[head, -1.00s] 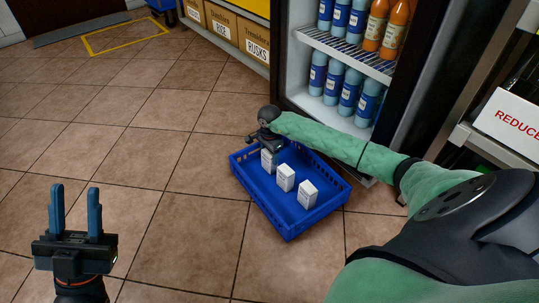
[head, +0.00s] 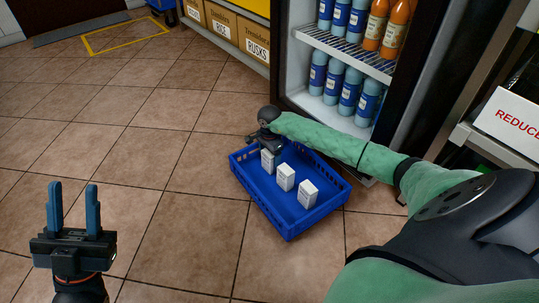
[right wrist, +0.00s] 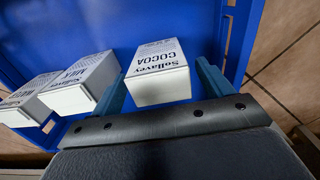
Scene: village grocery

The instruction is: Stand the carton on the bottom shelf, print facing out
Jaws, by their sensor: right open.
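Three white cartons stand in a blue crate (head: 290,228) on the floor. The farthest, printed "Sollavey COCOA" (right wrist: 160,75), shows in the head view (head: 268,161) just under my right gripper (head: 267,143). In the right wrist view that gripper is open, its blue fingers on either side of the cocoa carton. I cannot tell whether they touch it. A carton printed "MILK" (right wrist: 82,85) stands beside it, then a third carton (right wrist: 28,100) whose print is hard to read. My left gripper (head: 73,200) is open and empty at the lower left of the head view.
An open cooler (head: 300,55) stands behind the crate, with blue-labelled bottles (head: 348,92) on its lowest visible shelf and orange bottles (head: 392,28) above. A white box marked "REDUCE" (head: 510,118) sits on the right. Cardboard boxes (head: 222,20) line the back. The tiled floor at left is clear.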

